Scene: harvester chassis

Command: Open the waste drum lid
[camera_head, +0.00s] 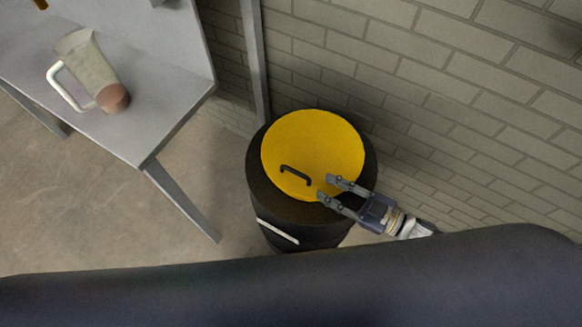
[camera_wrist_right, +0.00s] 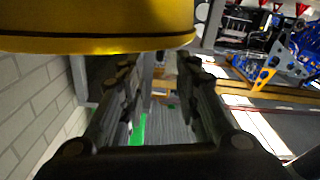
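The waste drum (camera_head: 300,232) is black and stands upright on the floor against the brick wall. Its round yellow lid (camera_head: 318,140) lies on top, with a dark bar handle (camera_head: 295,175) near the front left of the lid. My right gripper (camera_head: 324,187) is open, its fingers pointing left over the lid's right front edge, a short way right of the handle. Nothing shows between its fingers. In the right wrist view the yellow lid (camera_wrist_right: 100,25) fills the upper left, beyond the fingers (camera_wrist_right: 158,70). My left gripper is not in view.
The brick wall (camera_head: 470,110) is close behind and right of the drum. Bare floor lies between table and drum.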

